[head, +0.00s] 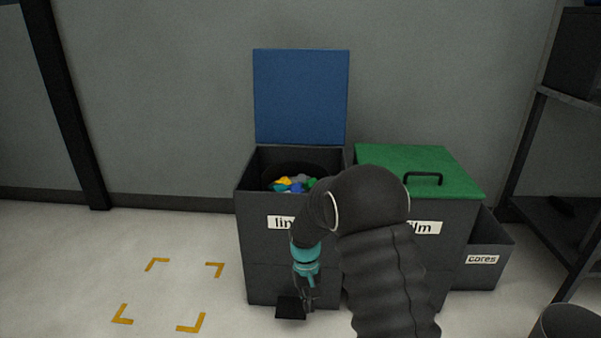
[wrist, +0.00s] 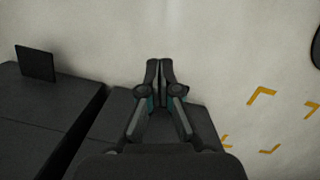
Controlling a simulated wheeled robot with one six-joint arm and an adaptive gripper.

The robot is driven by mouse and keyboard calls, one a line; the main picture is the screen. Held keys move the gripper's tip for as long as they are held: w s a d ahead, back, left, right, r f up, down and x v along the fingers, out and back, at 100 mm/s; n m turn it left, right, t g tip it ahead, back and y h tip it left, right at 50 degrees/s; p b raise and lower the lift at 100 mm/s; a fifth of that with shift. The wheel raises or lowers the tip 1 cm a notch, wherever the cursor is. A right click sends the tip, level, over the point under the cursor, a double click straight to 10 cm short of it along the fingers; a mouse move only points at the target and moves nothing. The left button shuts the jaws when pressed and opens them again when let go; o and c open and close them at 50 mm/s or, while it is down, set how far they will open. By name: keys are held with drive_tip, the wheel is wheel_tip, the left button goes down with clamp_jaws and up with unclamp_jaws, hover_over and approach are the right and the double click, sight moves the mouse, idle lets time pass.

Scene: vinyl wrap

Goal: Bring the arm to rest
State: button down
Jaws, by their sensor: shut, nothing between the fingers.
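My arm bends in front of the bins in the head view, with its wrist hanging down. My gripper (head: 308,299) points down in front of the left bin, low and close to a dark flat plate (head: 289,308) at its foot. I cannot tell whether they touch. In the wrist view my gripper (wrist: 160,66) has its fingertips together, with nothing between them. Pale floor shows beyond the fingertips.
The left bin (head: 262,243) has its blue lid (head: 301,96) raised and colourful scraps (head: 291,184) inside. The right bin's green lid (head: 400,161) is down. A "cores" box (head: 482,275) and dark shelving (head: 565,98) stand right. Floor around yellow marks (head: 189,321) is clear.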

drive_tip(key=s+d+r+m+t+p, duration=0.1)
drive_tip(key=s+d+r, duration=0.3)
drive_tip(key=s+r, duration=0.5)
drive_tip(key=s+d+r+t+p, duration=0.3)
drive_tip(key=s+r, duration=0.6)
drive_tip(key=r, duration=0.6)
drive_tip(key=s+d+r+m+t+p, duration=0.1)
drive_tip(key=s+d+r+t, duration=0.3)
drive_tip(key=s+r, duration=0.5)
drive_tip(key=shift+d+r+m+y+p, duration=0.3)
drive_tip(key=shift+d+r+p, duration=0.5)
drive_tip(key=shift+d+r, duration=0.6)
drive_tip(key=shift+a, duration=0.1)
